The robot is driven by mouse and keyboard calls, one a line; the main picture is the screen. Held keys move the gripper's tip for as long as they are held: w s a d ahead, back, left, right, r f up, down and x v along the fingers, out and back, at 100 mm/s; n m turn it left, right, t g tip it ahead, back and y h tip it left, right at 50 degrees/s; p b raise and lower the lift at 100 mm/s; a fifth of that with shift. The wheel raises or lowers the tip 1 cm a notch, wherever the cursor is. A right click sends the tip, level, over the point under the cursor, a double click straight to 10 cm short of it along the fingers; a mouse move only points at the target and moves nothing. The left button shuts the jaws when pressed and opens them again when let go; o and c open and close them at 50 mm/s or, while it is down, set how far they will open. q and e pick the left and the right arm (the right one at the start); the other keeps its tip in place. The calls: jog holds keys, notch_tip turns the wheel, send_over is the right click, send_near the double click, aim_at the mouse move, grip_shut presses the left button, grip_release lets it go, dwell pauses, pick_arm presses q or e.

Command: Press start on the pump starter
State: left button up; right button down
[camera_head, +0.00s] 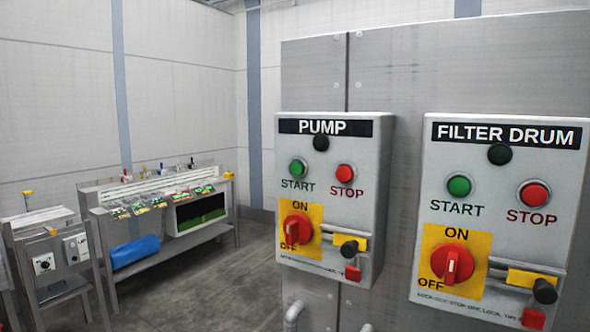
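The pump starter (332,198) is a grey box labelled PUMP, mounted on a grey panel right of centre. Its green START button (298,169) is at the upper left of the box face, with a red STOP button (345,174) beside it. A dark round lamp (321,142) sits under the label and looks unlit. A red rotary switch (297,230) on a yellow plate marked ON and OFF is below. A yellow and black latch piece (350,245) with a red tag (352,273) is beside the switch. Neither gripper is in view.
A similar FILTER DRUM starter box (499,216) is mounted to the right. At the left stand a wash bench (163,257) with a blue bag (135,252) and a dark-fronted bin, and a smaller stand (44,216). Bare floor (235,285) lies between bench and panel.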

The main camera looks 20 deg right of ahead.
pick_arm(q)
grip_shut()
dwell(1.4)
